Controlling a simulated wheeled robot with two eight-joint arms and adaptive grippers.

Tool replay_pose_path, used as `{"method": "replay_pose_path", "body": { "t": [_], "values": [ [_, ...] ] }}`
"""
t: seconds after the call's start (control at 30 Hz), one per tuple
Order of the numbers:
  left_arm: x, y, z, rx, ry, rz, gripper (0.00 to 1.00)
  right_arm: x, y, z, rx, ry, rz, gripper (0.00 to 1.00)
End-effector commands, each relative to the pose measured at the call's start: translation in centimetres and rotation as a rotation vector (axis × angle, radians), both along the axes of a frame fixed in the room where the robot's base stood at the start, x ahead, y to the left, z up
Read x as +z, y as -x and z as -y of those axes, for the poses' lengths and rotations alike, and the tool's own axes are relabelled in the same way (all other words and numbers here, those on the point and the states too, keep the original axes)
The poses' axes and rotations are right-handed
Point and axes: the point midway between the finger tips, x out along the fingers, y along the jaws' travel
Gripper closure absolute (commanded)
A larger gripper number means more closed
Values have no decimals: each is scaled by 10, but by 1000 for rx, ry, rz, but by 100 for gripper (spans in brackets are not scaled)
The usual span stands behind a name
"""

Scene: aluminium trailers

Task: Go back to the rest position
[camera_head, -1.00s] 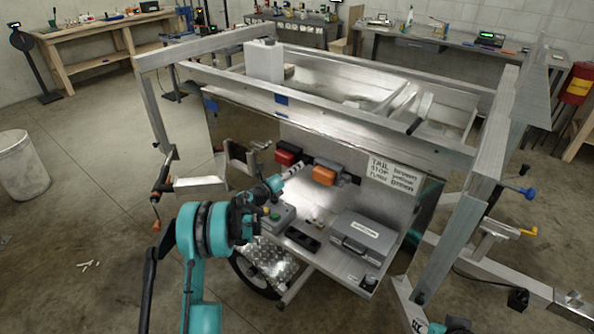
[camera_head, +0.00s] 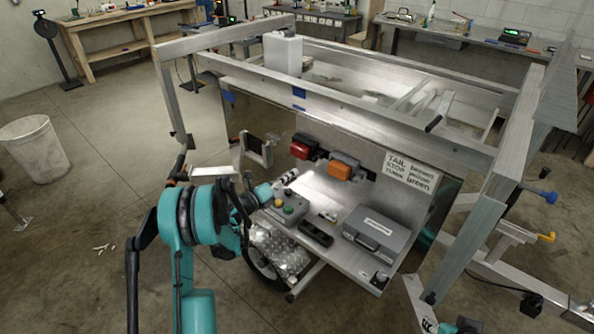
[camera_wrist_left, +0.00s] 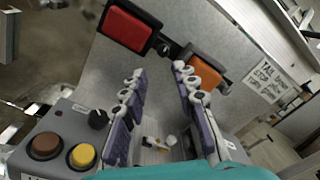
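My left gripper (camera_head: 288,177) is in front of the trailer's upright panel, above the grey shelf (camera_head: 338,240). In the left wrist view its two fingers (camera_wrist_left: 158,74) stand apart, with nothing between the tips. The red lamp (camera_head: 303,148) and orange lamp (camera_head: 341,168) on the panel are beyond it. A control box (camera_head: 285,212) with coloured buttons sits on the shelf just below the gripper; its brown button (camera_wrist_left: 46,146) and yellow button (camera_wrist_left: 82,156) show in the wrist view. My right gripper is not in view.
A grey case (camera_head: 376,234) and a black handheld device (camera_head: 315,233) lie on the shelf. The trailer's frame (camera_head: 480,215) rises at the right. A white bin (camera_head: 38,150) stands at far left on open floor. Workbenches (camera_head: 130,35) line the back.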

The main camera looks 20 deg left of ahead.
Motion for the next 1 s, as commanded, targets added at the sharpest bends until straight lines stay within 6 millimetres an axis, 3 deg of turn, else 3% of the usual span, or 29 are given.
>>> {"method": "replay_pose_path", "body": {
  "t": [0.63,0.77,0.9,1.0],
  "values": [
    [7,7,-2,8,15,3,71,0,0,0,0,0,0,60],
    [51,3,-3,73,126,20,71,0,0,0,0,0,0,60],
    [129,8,-6,212,385,34,71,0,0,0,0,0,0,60],
    [174,23,-10,322,612,23,71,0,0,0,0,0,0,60]
  ]
}}
